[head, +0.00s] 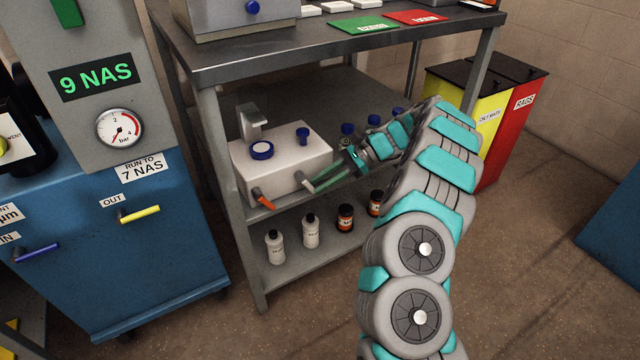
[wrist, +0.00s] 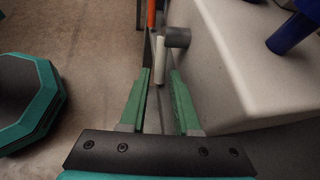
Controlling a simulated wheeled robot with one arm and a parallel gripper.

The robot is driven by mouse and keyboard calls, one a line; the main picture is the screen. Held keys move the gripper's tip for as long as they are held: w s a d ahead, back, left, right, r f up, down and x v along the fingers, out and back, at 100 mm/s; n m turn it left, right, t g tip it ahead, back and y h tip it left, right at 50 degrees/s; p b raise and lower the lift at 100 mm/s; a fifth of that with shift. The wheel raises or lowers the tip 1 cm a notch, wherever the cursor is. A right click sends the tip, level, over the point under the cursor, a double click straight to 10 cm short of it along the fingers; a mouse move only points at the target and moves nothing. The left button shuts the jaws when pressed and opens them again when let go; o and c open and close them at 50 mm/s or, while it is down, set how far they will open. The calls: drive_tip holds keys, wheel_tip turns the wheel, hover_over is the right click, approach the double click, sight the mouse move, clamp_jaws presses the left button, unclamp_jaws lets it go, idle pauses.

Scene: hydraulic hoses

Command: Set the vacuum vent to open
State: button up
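A white box (head: 282,160) with blue caps stands on the middle shelf of a metal rack. A small white lever (head: 301,177) and an orange lever (head: 264,199) stick out of its front. No readable label shows which is the vacuum vent. My gripper (head: 312,186) is at the box's front, by the white lever. In the wrist view my gripper (wrist: 160,75) is open, its green fingers apart. The white lever (wrist: 159,62), on a grey stub (wrist: 177,38), stands ahead, its near end appearing between the fingertips. I cannot tell whether they touch. The orange lever (wrist: 151,14) is farther off.
The shelf below holds white bottles (head: 275,247) and dark jars (head: 345,217). A blue cabinet (head: 100,250) with a yellow lever (head: 139,214) and a gauge (head: 120,129) stands left. Yellow and red bins (head: 521,125) stand right. Open floor lies in front.

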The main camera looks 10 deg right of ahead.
drive_tip(key=v, duration=0.7)
idle(0.3)
drive_tip(key=s+a+r+n+g+h, duration=0.2)
drive_tip(key=s+a+r+n, duration=0.3)
drive_tip(key=s+a+r, duration=0.35)
drive_tip(key=s+a+r+n+h, duration=0.35)
drive_tip(key=s+a, duration=0.35)
drive_tip(key=s, duration=0.3)
drive_tip(key=s+d+f+n+h, duration=0.2)
drive_tip(key=s, duration=0.6)
drive_tip(key=s+d+f+n+h, duration=0.1)
drive_tip(key=s+d+n+h, duration=0.1)
drive_tip(key=s, duration=0.7)
drive_tip(key=s+d+f+n+t+h, duration=0.1)
drive_tip(key=s+d+f+n+h, duration=0.1)
drive_tip(key=s, duration=0.6)
drive_tip(key=shift+s+d+f+n+h, duration=0.4)
drive_tip(key=shift+d+n, duration=0.25)
drive_tip(key=shift+d, duration=0.5)
